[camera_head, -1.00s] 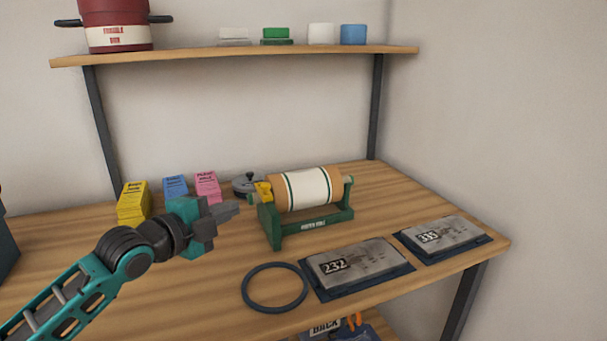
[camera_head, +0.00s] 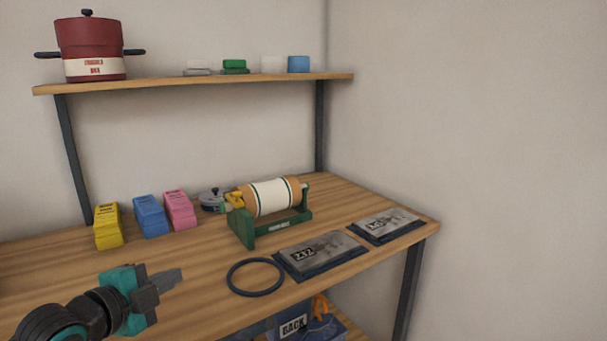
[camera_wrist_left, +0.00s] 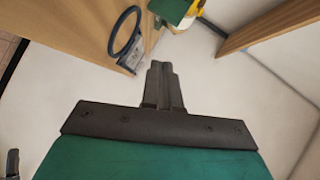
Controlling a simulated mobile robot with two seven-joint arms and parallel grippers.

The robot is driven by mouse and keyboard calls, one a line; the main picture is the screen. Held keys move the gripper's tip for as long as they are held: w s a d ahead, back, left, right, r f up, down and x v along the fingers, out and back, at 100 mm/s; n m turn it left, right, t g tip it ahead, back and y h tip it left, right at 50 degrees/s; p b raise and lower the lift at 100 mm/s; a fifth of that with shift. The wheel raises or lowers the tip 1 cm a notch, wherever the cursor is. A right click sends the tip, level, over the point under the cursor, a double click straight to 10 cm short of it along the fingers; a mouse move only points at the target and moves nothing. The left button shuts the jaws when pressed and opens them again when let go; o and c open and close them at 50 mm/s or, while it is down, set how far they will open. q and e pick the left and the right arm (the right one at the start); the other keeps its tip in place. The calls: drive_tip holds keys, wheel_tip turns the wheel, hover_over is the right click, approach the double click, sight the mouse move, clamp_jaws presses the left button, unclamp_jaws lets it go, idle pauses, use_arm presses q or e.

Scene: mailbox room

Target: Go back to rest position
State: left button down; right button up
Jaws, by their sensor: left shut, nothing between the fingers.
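My left gripper (camera_head: 168,279) is at the lower left of the head view, in front of the wooden table (camera_head: 215,278). Its fingers are together with nothing between them. In the left wrist view the closed fingers (camera_wrist_left: 162,72) point away from the camera, and nothing touches them.
On the table are a roll on a green stand (camera_head: 270,213), a dark ring (camera_head: 255,277), two numbered plates (camera_head: 320,255) (camera_head: 385,225), and yellow (camera_head: 108,226), blue (camera_head: 151,216) and pink (camera_head: 180,210) boxes. A shelf (camera_head: 200,83) above holds a red pot (camera_head: 90,48).

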use_arm(q)
drive_tip(key=s+d+f+n+g+y, duration=0.1)
drive_tip(key=s+d+f+n+g, duration=0.2)
drive_tip(key=s+f, duration=0.35)
drive_tip(key=s+d+f+n+g+y, duration=0.1)
drive_tip(key=s+d+f+n+g, duration=0.1)
drive_tip(key=s+f+n, duration=0.4)
drive_tip(key=s+a+f+n+g+y, duration=0.1)
drive_tip(key=s+f+n+g+y, duration=0.2)
drive_tip(key=s, duration=0.5)
drive_tip(key=s+a+f+n+g, duration=0.1)
drive_tip(key=s+f+n+g, duration=0.15)
drive_tip(key=s+n, duration=0.45)
drive_tip(key=w+d+f+m+t+h+p, duration=0.1)
drive_tip(key=w+d+f+m+t+p, duration=0.1)
drive_tip(key=w+f+t, duration=0.4)
drive_tip(key=shift+d+f+m+t+h, duration=0.3)
drive_tip(key=shift+d+f+m+t, duration=0.1)
drive_tip(key=shift+d+t, duration=0.25)
use_arm(e)
drive_tip(key=shift+w+d+r, duration=0.15)
drive_tip(key=shift+w+r, duration=0.1)
drive_tip(key=shift+r, duration=0.2)
drive_tip(key=shift+w+d+r, duration=0.1)
drive_tip(key=shift+w+r, duration=0.1)
drive_tip(key=shift+r, duration=0.25)
